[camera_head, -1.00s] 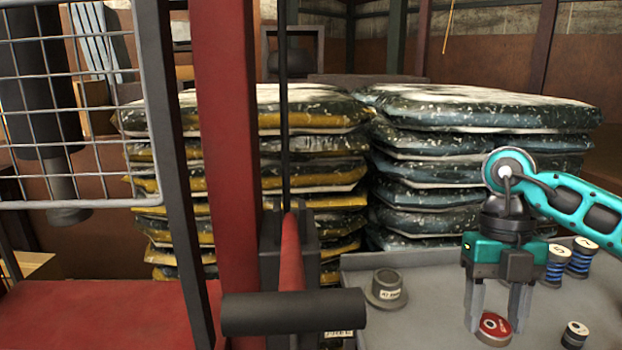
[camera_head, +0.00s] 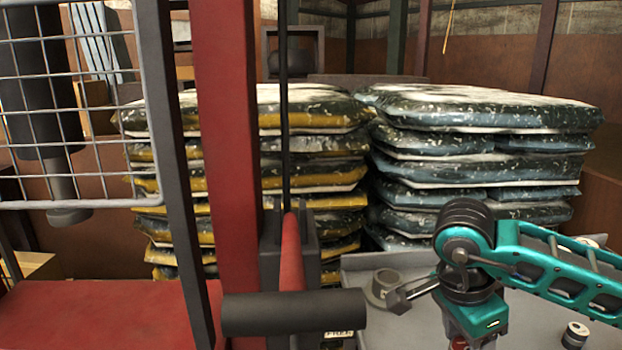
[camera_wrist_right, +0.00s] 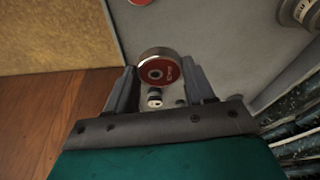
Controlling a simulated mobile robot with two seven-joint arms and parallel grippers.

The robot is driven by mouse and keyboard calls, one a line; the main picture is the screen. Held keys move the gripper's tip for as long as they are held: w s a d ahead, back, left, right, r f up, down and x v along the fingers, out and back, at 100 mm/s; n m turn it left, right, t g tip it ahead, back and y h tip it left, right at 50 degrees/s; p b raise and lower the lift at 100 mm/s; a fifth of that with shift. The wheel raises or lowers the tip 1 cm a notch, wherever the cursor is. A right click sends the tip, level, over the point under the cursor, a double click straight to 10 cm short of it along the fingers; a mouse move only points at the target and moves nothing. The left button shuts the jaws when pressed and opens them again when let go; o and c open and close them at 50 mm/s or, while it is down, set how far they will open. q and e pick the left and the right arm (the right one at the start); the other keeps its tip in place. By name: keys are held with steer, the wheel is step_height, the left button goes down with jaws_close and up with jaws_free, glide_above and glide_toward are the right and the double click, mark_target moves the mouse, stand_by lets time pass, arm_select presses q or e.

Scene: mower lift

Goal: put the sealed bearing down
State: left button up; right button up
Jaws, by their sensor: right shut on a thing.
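The sealed bearing (camera_wrist_right: 160,72) is a red-faced disc with a shiny metal rim. In the right wrist view it sits between the two fingertips of my right gripper (camera_wrist_right: 161,80), which is shut on it. In the head view my right gripper hangs over the grey tray (camera_head: 405,335), and a bit of the bearing's red face (camera_head: 461,343) shows at the bottom edge. The fingertips are mostly cut off there, so I cannot tell whether the bearing touches the tray. My left gripper is not in view.
A grey flanged bushing (camera_head: 384,288) stands on the tray, left of my right gripper. A small dark cylinder with a pale top (camera_head: 576,333) stands at the right. Stacked bags (camera_head: 480,150) rise behind the tray. A red post (camera_head: 228,150) stands left.

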steer(key=n, duration=0.2)
steer(key=f+n+t, duration=0.1)
steer(key=n, duration=0.2)
steer(key=a+n+y, duration=0.1)
steer(key=n, duration=0.1)
steer(key=shift+s+f+t, duration=0.15)
steer(key=shift+s+t, duration=0.05)
steer(key=shift+t, duration=0.2)
steer(key=n, duration=0.2)
steer(key=a+n+y, duration=0.1)
steer(key=n, duration=0.2)
steer(key=f+n+y, duration=0.1)
steer(key=n, duration=0.2)
steer(key=shift+s+a+f+t, duration=0.1)
steer(key=shift+s+a+t, duration=0.15)
steer(key=shift+a+t, duration=0.15)
steer(key=shift+s, duration=0.1)
